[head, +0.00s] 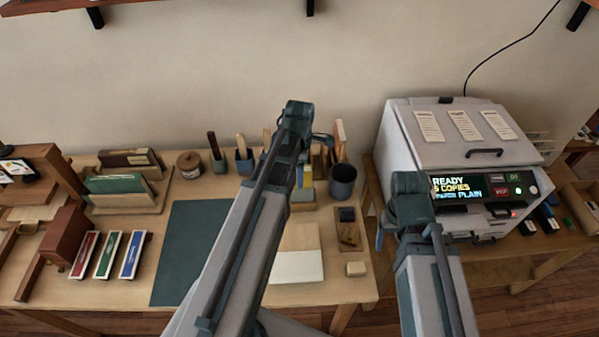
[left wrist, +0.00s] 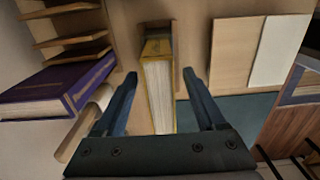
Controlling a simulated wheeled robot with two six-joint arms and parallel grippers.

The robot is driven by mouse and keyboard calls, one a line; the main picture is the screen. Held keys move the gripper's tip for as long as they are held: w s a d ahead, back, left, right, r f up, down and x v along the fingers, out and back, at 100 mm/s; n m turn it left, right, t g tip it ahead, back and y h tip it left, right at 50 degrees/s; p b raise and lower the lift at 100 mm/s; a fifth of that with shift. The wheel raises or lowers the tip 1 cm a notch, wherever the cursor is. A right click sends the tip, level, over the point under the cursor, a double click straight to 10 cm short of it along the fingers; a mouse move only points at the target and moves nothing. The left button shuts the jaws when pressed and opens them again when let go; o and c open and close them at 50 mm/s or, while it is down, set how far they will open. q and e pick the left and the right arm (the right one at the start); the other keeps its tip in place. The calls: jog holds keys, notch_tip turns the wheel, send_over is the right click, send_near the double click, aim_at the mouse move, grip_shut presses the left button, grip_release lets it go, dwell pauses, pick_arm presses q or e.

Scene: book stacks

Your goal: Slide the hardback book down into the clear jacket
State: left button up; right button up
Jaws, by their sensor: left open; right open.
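A yellow hardback book (left wrist: 158,85) stands on edge in the left wrist view, its pale page edges facing the camera. My left gripper (left wrist: 159,76) is open, with one finger on each side of this book and visible gaps between. In the head view the left gripper (head: 322,141) is over the back of the table, and my arm hides much of what is there. My right gripper (head: 381,238) is open near the table's right edge, its fingers mostly hidden behind its wrist. I cannot make out the clear jacket in either view.
A purple book (left wrist: 62,88) lies left of the yellow one, near a wooden rack (left wrist: 75,50). A dark green mat (head: 195,240), a white sheet (head: 297,267) and a dark cup (head: 342,182) are on the table. A copier (head: 455,150) stands at right.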

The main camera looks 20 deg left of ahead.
pick_arm(q)
notch_tip(320, 180, up, 11)
jog(key=p, duration=1)
jog(key=shift+r, duration=0.2)
jog(key=shift+d+f, duration=0.1)
jog(key=s+d+f+m+b, duration=0.1)
jog(key=s+d+m, duration=0.5)
jog(key=d+m, duration=0.3)
jog(key=s+d+f+m+y+b, duration=0.1)
jog(key=s+d+m, duration=0.5)
jog(key=m, duration=1.1)
jog(key=shift+s+d+f+m, duration=0.2)
jog(key=shift+s+d+m, duration=0.2)
jog(key=shift+d, duration=1.45)
